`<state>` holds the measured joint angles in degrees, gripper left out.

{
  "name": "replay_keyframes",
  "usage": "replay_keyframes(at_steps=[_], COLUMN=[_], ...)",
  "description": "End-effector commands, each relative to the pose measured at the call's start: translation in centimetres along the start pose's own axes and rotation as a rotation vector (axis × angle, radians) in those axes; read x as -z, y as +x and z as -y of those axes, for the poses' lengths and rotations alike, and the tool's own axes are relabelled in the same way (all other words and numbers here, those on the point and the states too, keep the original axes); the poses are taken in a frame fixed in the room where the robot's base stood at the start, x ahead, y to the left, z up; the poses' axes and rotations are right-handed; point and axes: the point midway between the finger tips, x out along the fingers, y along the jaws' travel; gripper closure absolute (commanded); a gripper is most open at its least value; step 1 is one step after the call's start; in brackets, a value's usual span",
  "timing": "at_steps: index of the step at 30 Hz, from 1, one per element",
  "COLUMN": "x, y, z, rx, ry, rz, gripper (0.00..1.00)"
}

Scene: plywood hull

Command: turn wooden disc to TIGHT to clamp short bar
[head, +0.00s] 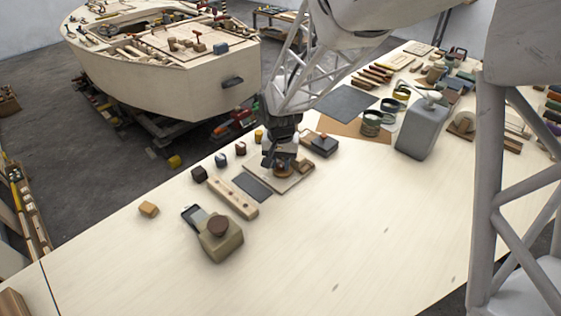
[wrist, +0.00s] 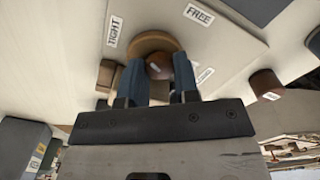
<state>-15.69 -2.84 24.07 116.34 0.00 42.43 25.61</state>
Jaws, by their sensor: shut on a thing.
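The wooden disc (wrist: 152,40) sits on a pale board (wrist: 235,45) in the wrist view. A darker brown rounded part (wrist: 157,66) shows at the disc, between the two blue fingers of my gripper (wrist: 158,80), which is shut on it. A TIGHT label (wrist: 114,31) lies left of the disc and a FREE label (wrist: 198,14) right of it. In the head view my gripper (head: 282,166) is down over the board (head: 292,184), and the disc (head: 283,173) is partly hidden. A small wooden block (wrist: 106,74) lies left of the fingers; I cannot tell if it is the short bar.
A dark block (head: 320,144) stands just behind the board. A dark flat plate (head: 251,187) and a wooden strip with holes (head: 233,197) lie to the left.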

Motion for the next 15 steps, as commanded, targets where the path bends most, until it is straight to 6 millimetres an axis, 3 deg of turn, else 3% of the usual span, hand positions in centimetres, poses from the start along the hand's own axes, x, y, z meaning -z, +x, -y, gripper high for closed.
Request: replay_keyframes(at_steps=[15], x=[0.04], y=[-0.07], z=[0.00], rx=[0.000], ry=[-0.388], rz=[-0.001], gripper=[0.95])
